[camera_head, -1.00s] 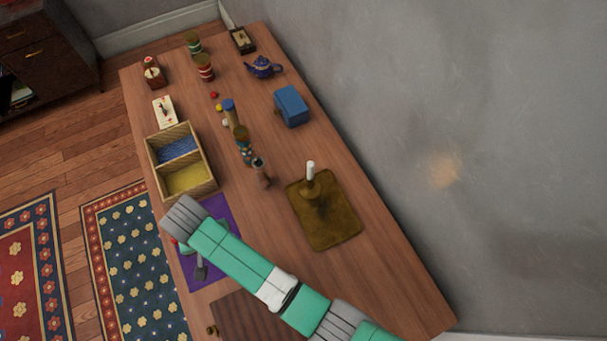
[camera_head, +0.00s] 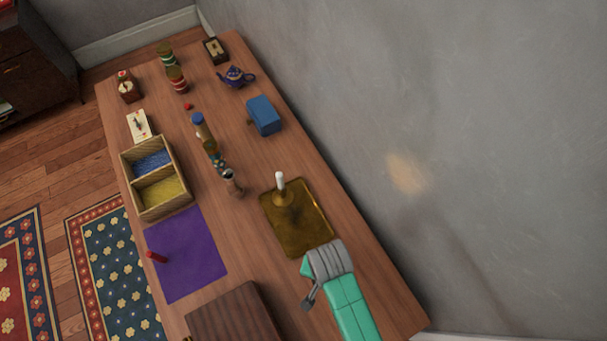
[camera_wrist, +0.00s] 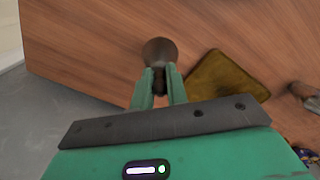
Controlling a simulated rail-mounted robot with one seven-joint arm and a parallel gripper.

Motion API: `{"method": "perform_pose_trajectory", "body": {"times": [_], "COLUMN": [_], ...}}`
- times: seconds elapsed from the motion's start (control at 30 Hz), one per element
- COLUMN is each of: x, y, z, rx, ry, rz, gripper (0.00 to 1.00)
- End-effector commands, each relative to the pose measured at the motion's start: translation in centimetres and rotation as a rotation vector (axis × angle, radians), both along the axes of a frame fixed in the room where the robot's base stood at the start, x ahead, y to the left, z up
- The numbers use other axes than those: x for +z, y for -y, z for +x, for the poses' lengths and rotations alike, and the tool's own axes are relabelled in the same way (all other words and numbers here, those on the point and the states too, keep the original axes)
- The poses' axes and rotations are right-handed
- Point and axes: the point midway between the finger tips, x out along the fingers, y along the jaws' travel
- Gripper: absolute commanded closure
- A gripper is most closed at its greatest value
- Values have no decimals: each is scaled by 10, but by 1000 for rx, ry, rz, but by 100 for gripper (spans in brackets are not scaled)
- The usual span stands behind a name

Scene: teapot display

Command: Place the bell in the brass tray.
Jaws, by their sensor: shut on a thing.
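The brass tray (camera_head: 318,222) lies flat on the table near the wall-side edge. It also shows in the wrist view (camera_wrist: 228,82), where the part in sight looks bare. My gripper (camera_wrist: 160,74) is shut on the dark handle of a brown, flared bell (camera_wrist: 160,49). The bell is to the left of the tray in the wrist view, apart from it in the picture; I cannot tell its height.
A white-topped brass candlestick (camera_head: 282,192) appears at the tray's back part. A purple cloth (camera_head: 187,250) bears a small red object (camera_head: 157,257). A ribbed brown board (camera_head: 235,318) is at the front. A blue box (camera_head: 264,116) and a teapot (camera_head: 236,76) stand farther back.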

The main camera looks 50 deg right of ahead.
Motion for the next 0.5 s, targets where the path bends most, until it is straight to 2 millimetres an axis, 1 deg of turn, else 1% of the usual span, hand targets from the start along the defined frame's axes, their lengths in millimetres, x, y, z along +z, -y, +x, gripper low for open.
{"method": "perform_pose_trajectory", "body": {"times": [0.1, 0.3, 0.4, 0.5], "x": [-4, -10, -13, -14], "y": [19, 54, 67, 75], "z": [31, 84, 104, 117], "rx": [-3, -2, -1, 0], "ry": [6, 4, 2, 2], "rz": [-2, -2, 0, 0], "gripper": [100, 100, 100, 100]}}
